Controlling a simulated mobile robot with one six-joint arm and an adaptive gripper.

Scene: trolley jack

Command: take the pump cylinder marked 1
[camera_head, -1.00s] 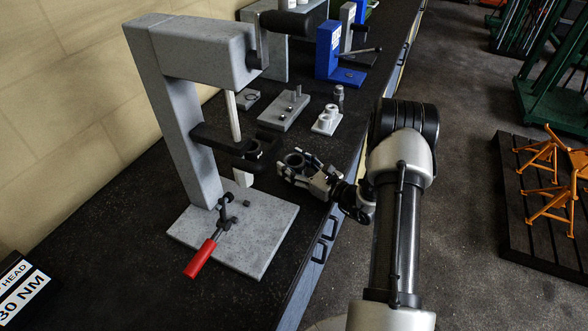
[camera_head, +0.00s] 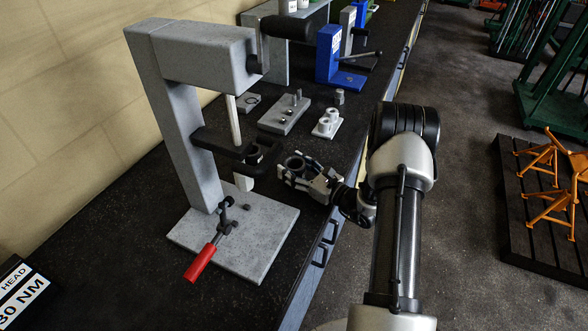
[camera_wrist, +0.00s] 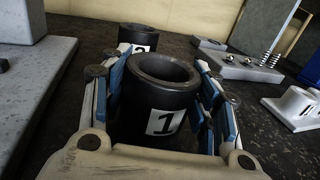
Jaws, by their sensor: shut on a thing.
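The pump cylinder marked 1 (camera_wrist: 160,95) is a black, open-topped tube with a white label; it stands upright between my fingers in the wrist view. Its dark ring-shaped top (camera_head: 295,163) shows in the head view, just right of the grey press. My gripper (camera_head: 302,174) is shut on it, with blue-padded fingers on both sides in the wrist view. I cannot tell whether its base touches the bench. A second black cylinder, marked 2 (camera_wrist: 138,38), stands just behind it.
The grey press (camera_head: 200,55) with its base plate (camera_head: 258,235) and red-handled clamp (camera_head: 202,262) stands close on the left. A grey block with pins (camera_head: 283,115) and a pale two-post fixture (camera_head: 327,124) lie farther back. The bench edge is close on the right.

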